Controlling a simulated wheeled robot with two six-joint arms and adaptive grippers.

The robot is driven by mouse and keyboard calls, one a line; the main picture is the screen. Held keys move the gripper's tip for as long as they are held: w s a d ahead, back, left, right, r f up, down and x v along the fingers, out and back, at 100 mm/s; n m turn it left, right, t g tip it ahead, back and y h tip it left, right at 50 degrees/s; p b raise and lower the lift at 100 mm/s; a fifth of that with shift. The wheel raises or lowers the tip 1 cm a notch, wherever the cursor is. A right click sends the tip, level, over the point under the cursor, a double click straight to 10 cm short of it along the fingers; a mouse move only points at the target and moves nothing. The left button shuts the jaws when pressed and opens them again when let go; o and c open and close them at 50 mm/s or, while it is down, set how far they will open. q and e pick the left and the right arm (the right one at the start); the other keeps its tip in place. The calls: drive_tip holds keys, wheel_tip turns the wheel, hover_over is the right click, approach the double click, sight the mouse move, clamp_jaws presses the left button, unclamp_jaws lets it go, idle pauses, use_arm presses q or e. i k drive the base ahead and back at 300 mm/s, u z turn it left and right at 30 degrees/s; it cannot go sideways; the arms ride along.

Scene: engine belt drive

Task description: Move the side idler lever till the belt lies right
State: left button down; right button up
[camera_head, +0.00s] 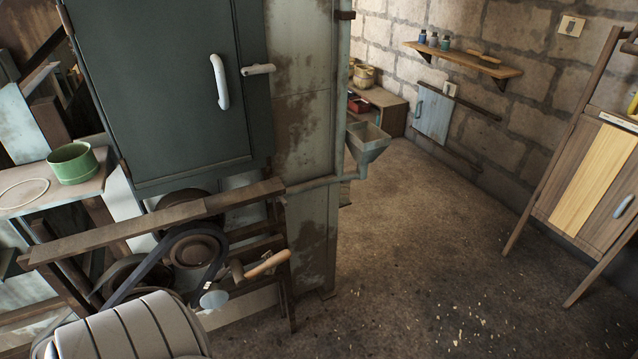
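A dark belt (150,264) runs at the lower left, over a round rusty pulley (194,251) under a wooden beam. One run slopes down to the left toward a second wheel, partly hidden. The other bends down the right side of the pulley. A lever with a light wooden handle (267,265) sits right of the pulley, its handle pointing up and right. A pale grey disc (214,299) is near the belt's lower right bend; I cannot tell whether they touch. Neither of my grippers is in view.
The wooden beam (150,232) crosses above the belt drive, below a dark green cabinet (165,90). A grey ribbed rounded object (125,330) covers the lower left foreground. A green pot (73,163) stands on a left shelf. The floor (430,260) to the right is open.

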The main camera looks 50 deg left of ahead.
sight(214, 297)
drive_tip(key=z, duration=1)
drive_tip(key=k, duration=0.95)
drive_tip(key=u, duration=1.7)
drive_tip(key=i, duration=0.5)
drive_tip(key=u, duration=0.05)
